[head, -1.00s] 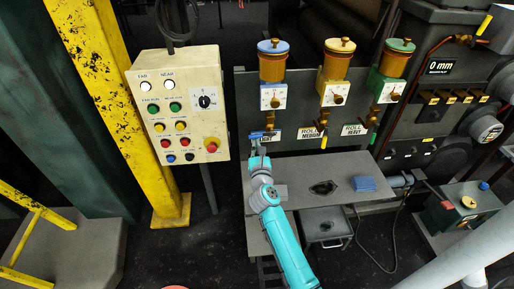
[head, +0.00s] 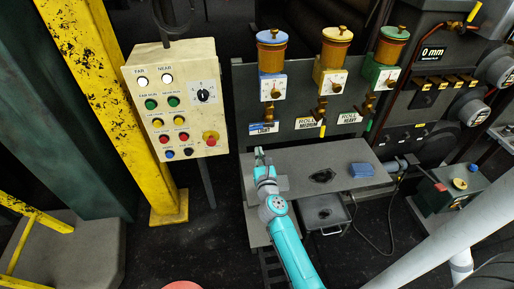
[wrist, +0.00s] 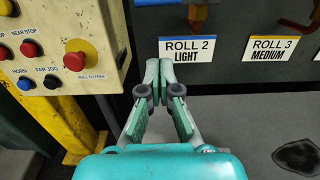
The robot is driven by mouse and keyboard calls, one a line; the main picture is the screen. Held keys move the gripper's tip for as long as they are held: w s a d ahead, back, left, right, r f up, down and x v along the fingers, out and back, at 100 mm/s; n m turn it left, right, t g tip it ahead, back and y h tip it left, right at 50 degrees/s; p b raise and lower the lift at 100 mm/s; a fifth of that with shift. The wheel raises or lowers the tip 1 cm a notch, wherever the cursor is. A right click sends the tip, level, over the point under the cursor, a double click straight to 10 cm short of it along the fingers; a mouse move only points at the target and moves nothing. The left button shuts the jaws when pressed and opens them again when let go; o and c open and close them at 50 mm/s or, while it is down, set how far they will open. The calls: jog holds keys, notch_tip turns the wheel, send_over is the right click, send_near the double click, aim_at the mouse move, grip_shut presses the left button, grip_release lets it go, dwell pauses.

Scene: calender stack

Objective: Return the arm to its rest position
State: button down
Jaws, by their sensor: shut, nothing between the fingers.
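My gripper (head: 259,152) is at the end of my teal arm, in front of the dark panel and over the left end of the grey shelf. In the wrist view my gripper (wrist: 152,72) points toward the panel just left of the "ROLL 2 LIGHT" label (wrist: 187,50). Its fingertips are together and nothing is between them. The fingers touch nothing that I can see.
A control box (head: 176,97) with buttons stands to the left by a yellow column (head: 100,80). Three oil cups, blue-lidded (head: 271,50), yellow-lidded (head: 335,47) and green-lidded (head: 391,45), line the panel.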

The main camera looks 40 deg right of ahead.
jog(key=v, duration=0.6)
jog(key=shift+s, duration=0.1)
jog(key=s+a+f+n+t+y, duration=0.1)
jog(key=s+a+n+y, duration=0.1)
jog(key=s+a+n, duration=0.75)
jog(key=s+a+f+n+y, duration=0.1)
jog(key=s+a+n+y, duration=0.1)
jog(key=s+a+n, duration=0.7)
jog(key=s+a+r+n+y, duration=0.2)
jog(key=s+n, duration=0.4)
jog(key=n, duration=0.2)
jog(key=s+a+r+n+g+y, duration=0.1)
jog(key=s+r+n+y, duration=0.1)
jog(key=s+n, duration=0.4)
jog(key=s+a+r+n+y, duration=0.2)
jog(key=s+r+n, duration=0.1)
jog(key=s+n, duration=0.4)
jog(key=n, duration=0.3)
jog(key=shift+a+r, duration=0.3)
jog(key=shift+r, duration=0.05)
